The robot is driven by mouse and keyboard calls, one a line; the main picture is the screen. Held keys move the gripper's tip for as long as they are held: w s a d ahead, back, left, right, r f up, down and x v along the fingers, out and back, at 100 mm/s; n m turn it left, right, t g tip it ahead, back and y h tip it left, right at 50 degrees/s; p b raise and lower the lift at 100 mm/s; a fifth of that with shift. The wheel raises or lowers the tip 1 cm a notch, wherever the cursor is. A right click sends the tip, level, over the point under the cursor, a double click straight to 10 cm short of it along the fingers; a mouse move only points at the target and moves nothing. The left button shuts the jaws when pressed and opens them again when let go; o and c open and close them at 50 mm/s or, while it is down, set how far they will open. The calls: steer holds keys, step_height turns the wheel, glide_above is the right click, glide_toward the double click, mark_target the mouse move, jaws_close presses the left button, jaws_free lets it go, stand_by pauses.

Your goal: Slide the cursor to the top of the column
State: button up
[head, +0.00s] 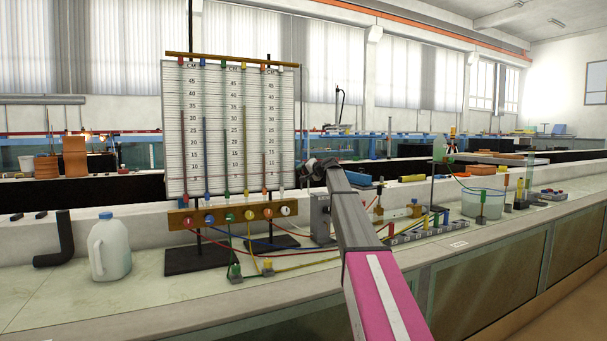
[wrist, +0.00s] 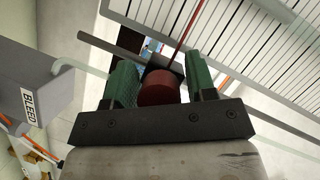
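A white scale board (head: 230,130) with several coloured tubes stands left of centre in the head view; part of it (wrist: 272,45) fills the upper right of the wrist view. My gripper (head: 312,167) is at the board's right edge. In the wrist view its two green-padded fingers (wrist: 163,82) stand apart. Between them is a dark red round knob (wrist: 158,90), with a dark plate or bar just behind it and a thin red line rising above. A narrow gap shows on the knob's right. I cannot tell whether this knob is the cursor; the head view hides it.
A grey box (head: 321,215) stands below my gripper; a grey box marked BLEED (wrist: 40,85) is left in the wrist view. Coloured hoses (head: 300,262) run along the bench. A white jug (head: 109,248) stands left. A glass tank (head: 483,203) is right.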

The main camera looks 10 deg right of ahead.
step_height(320, 180, up, 30)
stand_by(0.4)
steer(key=o, duration=1)
steer(key=shift+s+d, duration=0.1)
steer(key=v, duration=1)
steer(key=shift+s+d+r, duration=0.15)
steer(key=shift+s, duration=0.1)
